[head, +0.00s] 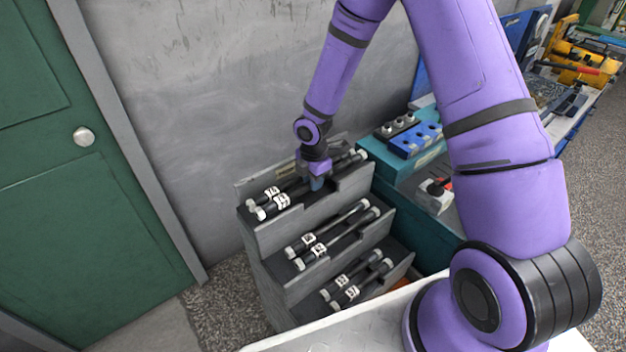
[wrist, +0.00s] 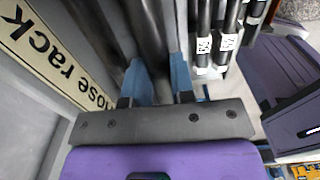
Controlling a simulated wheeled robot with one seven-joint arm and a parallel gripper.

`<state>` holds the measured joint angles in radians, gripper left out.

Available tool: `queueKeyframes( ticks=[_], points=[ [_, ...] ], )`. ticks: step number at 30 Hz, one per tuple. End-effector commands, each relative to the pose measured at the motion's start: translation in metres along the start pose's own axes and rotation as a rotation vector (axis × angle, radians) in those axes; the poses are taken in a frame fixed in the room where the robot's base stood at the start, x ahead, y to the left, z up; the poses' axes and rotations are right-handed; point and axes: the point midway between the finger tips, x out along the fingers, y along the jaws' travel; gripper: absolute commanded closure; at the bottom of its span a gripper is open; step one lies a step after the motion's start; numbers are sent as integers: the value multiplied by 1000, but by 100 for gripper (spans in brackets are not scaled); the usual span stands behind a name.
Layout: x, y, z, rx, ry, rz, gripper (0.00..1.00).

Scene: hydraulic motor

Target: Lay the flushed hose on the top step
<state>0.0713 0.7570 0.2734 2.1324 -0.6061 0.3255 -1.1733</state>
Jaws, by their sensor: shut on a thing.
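The grey stepped hose rack (head: 275,238) has three steps with black, white-ended hoses on them. My gripper (head: 317,184) is at the top step, pointing down. It is shut on a black hose (head: 270,209), the front one of two with white ends and white labels there. The other hose (head: 257,198) lies just behind it. In the wrist view the two blue fingers of my gripper (wrist: 162,85) straddle the dark hose (wrist: 157,28). I cannot tell whether the held hose touches the step. My gripper hides its middle.
Two hoses lie on the middle step (head: 330,238) and two on the bottom step (head: 357,283). A teal cabinet with a blue block (head: 415,140) stands right of the rack. A grey wall is behind, a green door (head: 75,190) at left. The wrist view shows a rack sign (wrist: 55,58).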

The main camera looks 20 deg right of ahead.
Motion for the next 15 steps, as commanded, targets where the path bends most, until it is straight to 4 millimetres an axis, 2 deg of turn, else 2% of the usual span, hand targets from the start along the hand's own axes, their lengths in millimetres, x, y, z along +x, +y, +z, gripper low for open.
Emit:
queueKeyframes(
  ticks=[15],
  points=[
    [8,0,0,0,0,1,100]
  ],
)
